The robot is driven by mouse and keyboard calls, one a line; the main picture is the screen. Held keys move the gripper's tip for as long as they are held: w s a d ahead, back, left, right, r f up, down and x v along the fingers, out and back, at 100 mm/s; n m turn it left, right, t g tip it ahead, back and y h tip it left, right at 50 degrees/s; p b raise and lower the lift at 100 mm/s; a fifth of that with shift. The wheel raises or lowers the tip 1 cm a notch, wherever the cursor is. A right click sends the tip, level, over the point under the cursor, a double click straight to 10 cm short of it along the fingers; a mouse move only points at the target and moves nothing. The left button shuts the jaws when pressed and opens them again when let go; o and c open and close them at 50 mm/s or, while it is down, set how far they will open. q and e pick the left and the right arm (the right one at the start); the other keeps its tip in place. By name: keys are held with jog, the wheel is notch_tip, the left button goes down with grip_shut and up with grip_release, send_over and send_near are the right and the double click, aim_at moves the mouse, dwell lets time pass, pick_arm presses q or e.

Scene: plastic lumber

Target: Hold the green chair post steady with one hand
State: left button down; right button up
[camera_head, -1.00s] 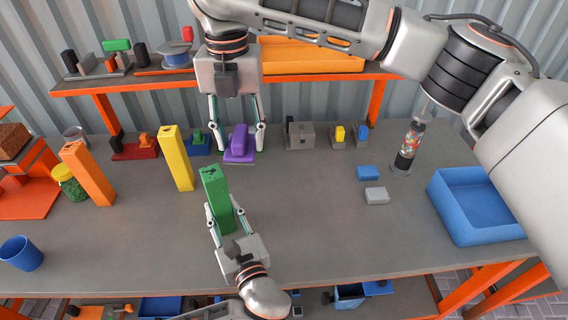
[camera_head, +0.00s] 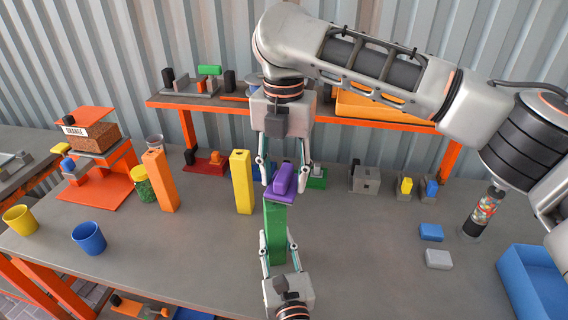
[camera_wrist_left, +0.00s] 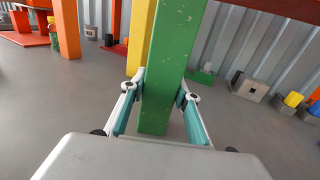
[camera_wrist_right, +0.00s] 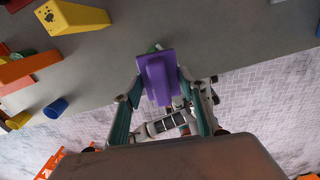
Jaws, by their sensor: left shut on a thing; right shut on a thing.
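The green post (camera_head: 275,235) stands upright on the grey table, and my left gripper (camera_head: 279,255) is shut around its lower part. In the left wrist view the green post (camera_wrist_left: 172,65) rises between both fingers. My right gripper (camera_head: 284,180) is shut on a purple part (camera_head: 285,183) and holds it at the top of the green post. In the right wrist view the purple part (camera_wrist_right: 158,78) sits between the fingers and mostly covers the post. I cannot tell whether the purple part touches the post's top.
A yellow post (camera_head: 242,183) and an orange post (camera_head: 160,182) stand to the left. Blue and yellow cups are at the far left. Loose blue (camera_head: 431,232) and grey (camera_head: 438,259) blocks and a blue bin (camera_head: 535,285) are at the right. A shelf stands behind.

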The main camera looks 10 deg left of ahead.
aim_at(266, 203)
notch_tip(266, 203, down, 3)
jog(key=shift+r, duration=0.1)
jog(key=shift+s+a+f, duration=0.2)
jog(key=shift+a, duration=0.3)
jog(key=shift+s+a+f, duration=0.2)
jog(key=shift+a, duration=0.3)
jog(key=shift+c, duration=0.9)
jog(key=shift+s+a, duration=0.3)
jog(key=shift+a, duration=0.45)
jog(key=shift+w+d, duration=0.25)
jog(key=shift+d, duration=0.35)
jog(key=shift+w+d, duration=0.25)
jog(key=shift+d, duration=0.35)
jog(key=shift+w+d, duration=0.25)
jog(key=shift+d, duration=0.35)
notch_tip(266, 203, up, 3)
jog(key=shift+f, duration=0.1)
jog(key=shift+r, duration=2.85)
jog(key=shift+f, duration=0.25)
